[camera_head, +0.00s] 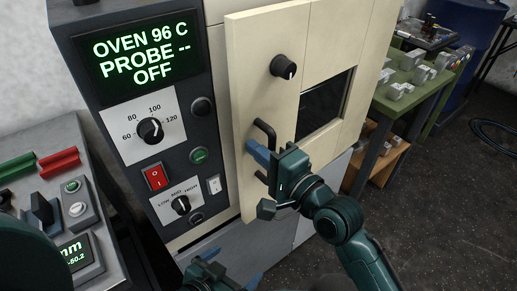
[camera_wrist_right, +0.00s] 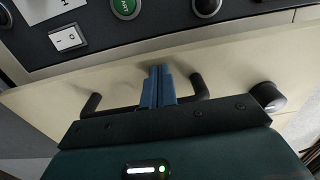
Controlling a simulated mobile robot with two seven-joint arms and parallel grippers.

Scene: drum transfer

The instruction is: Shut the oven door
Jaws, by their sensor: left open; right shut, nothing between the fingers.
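The cream oven door (camera_head: 335,50) carries a window (camera_head: 320,105), a black knob (camera_head: 283,67) and a black bar handle (camera_head: 265,130). Its left edge stands proud of the oven frame; I cannot tell whether it is fully closed. My right gripper (camera_head: 258,153) is at the handle, its blue fingers shut and empty. In the right wrist view the fingers (camera_wrist_right: 158,85) lie between the two ends of the handle (camera_wrist_right: 200,86), close to the door face (camera_wrist_right: 235,60). Contact is unclear. My left gripper (camera_head: 232,269) is open and empty, low in front of the oven.
The oven's control panel (camera_head: 195,130) is left of the door and its display reads 96 C, PROBE --, OFF. A grey console (camera_head: 60,145) with buttons stands at the far left. A green table (camera_head: 405,100) with metal blocks is at the right. Dark floor (camera_head: 440,220) is clear.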

